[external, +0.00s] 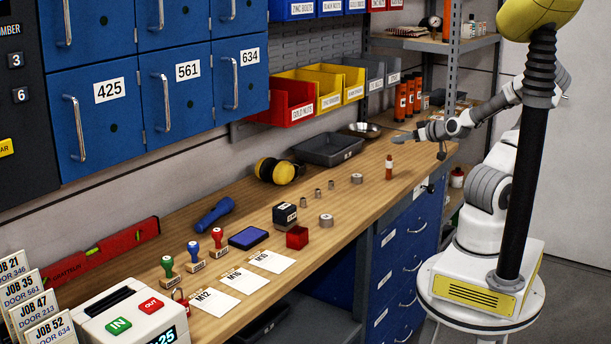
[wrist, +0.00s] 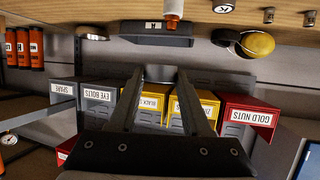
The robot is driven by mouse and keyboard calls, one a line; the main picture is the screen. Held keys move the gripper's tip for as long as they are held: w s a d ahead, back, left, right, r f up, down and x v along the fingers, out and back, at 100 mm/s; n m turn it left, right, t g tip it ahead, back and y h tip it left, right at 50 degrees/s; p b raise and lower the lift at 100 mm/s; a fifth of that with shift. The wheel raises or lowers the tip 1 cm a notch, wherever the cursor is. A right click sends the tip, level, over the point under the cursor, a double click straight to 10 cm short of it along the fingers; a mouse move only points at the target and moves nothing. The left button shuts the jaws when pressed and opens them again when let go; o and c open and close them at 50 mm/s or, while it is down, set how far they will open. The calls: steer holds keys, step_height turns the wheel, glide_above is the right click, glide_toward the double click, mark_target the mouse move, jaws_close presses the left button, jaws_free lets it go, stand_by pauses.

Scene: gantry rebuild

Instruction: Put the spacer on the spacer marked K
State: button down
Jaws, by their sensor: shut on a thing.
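My gripper (external: 398,138) is held above the back right part of the bench. In the wrist view my gripper (wrist: 162,74) is shut on a grey spacer (wrist: 162,70) with a white label, held between the fingertips. In the external view the held spacer is too small to make out clearly. The spacer marked K (wrist: 225,6) is at the top edge of the wrist view, partly cut off. It appears to be the short grey ring (external: 357,179) standing on the bench, left of the small orange-and-white bottle (external: 389,167). My gripper is apart from it, up and to the right.
Another wide ring (external: 326,221) and several small metal pieces (external: 331,185) stand on the bench to the left. A dark tray (external: 328,150), yellow earmuffs (external: 278,171) and a metal bowl (external: 360,130) lie behind. Coloured bins (external: 318,90) hang on the wall.

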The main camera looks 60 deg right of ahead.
steer(key=w+a, duration=0.2)
steer(key=a, duration=0.2)
steer(key=b, duration=0.4)
glide_above(361, 176)
steer(key=shift+n+y, duration=0.3)
steer(key=f, duration=0.7)
steer(key=shift+a, duration=0.2)
steer(key=shift+f, duration=1.95)
steer(key=shift+f, duration=0.1)
steer(key=shift+f, duration=0.15)
steer(key=shift+c, duration=1.8)
jaws_free()
